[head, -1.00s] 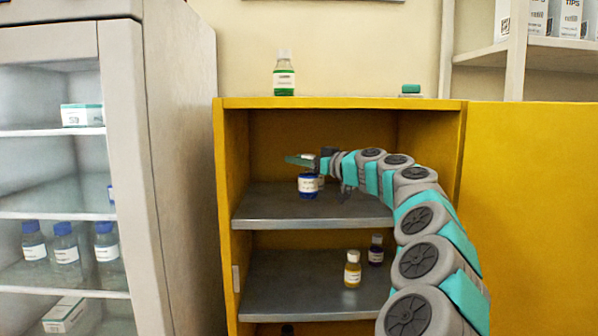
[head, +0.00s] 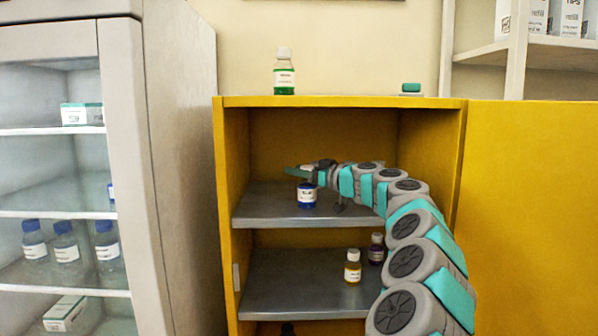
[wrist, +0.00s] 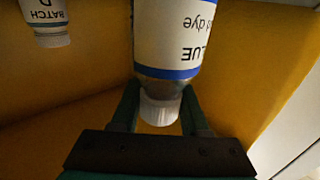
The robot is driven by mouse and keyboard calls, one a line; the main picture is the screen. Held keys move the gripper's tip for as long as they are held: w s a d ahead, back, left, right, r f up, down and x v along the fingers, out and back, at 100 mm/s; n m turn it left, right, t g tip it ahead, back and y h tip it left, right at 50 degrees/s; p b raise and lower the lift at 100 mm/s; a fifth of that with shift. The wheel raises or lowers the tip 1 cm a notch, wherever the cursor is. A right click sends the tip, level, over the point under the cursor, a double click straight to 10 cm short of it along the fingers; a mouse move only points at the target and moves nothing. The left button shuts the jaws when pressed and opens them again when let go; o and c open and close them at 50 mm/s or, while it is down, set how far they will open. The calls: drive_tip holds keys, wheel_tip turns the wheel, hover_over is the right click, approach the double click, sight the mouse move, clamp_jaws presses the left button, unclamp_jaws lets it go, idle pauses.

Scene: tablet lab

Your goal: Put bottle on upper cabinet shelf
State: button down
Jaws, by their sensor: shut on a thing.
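The bottle (head: 307,196) has a blue band and a white label, and is upright at the upper shelf (head: 270,212) of the yellow cabinet. In the wrist view its label (wrist: 172,32) reads "BLUE" and dye, and its white cap (wrist: 160,110) sits between the fingers. My gripper (head: 303,171) reaches in from the right and is shut on the bottle near its cap; the fingers also show in the wrist view (wrist: 160,98). I cannot tell whether the bottle's base touches the shelf.
Another bottle (wrist: 45,15) marked "BATCH" stands near, inside the cabinet. The lower shelf (head: 290,285) holds a yellow bottle (head: 352,268) and a dark bottle (head: 376,250). A green bottle (head: 284,74) stands on the cabinet top. The upper shelf's left front is clear.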

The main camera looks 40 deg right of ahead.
drive_tip(key=shift+f, duration=0.1)
drive_tip(key=shift+c, duration=2)
unclamp_jaws()
drive_tip(key=s+d, duration=0.2)
drive_tip(key=s, duration=0.9)
drive_tip(key=shift+s+d+b, duration=0.15)
drive_tip(key=shift+s+b, duration=0.25)
